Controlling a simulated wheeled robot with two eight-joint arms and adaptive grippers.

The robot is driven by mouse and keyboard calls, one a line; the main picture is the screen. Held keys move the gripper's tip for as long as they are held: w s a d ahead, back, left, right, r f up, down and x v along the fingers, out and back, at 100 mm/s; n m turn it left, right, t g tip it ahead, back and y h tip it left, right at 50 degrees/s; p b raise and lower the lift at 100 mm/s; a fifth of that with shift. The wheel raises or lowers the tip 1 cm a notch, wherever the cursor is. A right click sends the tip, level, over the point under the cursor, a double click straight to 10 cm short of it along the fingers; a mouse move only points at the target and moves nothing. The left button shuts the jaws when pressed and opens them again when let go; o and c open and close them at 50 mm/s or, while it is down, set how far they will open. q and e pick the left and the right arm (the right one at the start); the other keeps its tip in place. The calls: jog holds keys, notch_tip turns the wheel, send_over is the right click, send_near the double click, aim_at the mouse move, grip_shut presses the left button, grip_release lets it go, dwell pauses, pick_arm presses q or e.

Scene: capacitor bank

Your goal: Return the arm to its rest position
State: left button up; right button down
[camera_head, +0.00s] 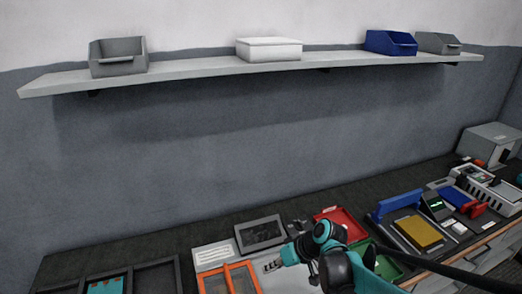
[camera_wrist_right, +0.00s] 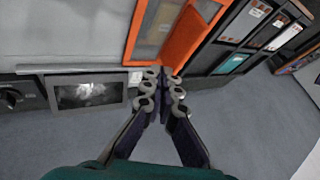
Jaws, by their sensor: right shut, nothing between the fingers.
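My right arm, teal and black, reaches over the bench at the lower middle of the head view. Its gripper (camera_head: 273,265) points left, near the orange-framed tray (camera_head: 229,267). In the right wrist view the two dark fingers of the gripper (camera_wrist_right: 163,78) run together at their tips, shut with nothing between them. My left gripper is not in view.
A dark bench (camera_head: 180,240) carries a screen panel (camera_head: 260,234), a red tray (camera_head: 333,219), a green tray (camera_head: 388,259), a blue-handled unit (camera_head: 399,202) and a dark divided tray (camera_head: 155,280). A wall shelf (camera_head: 190,72) holds bins above. The wall between is clear.

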jog(key=s+d+r+m+t+h+b, duration=0.2)
jog(key=s+d+h, duration=0.5)
jog(key=s+d, duration=0.8)
jog(key=s+m+t+b, duration=0.1)
jog(key=m+t, duration=0.1)
jog(key=m, duration=0.1)
jog(key=shift+s+r+t, duration=0.2)
jog(key=shift+t, duration=0.1)
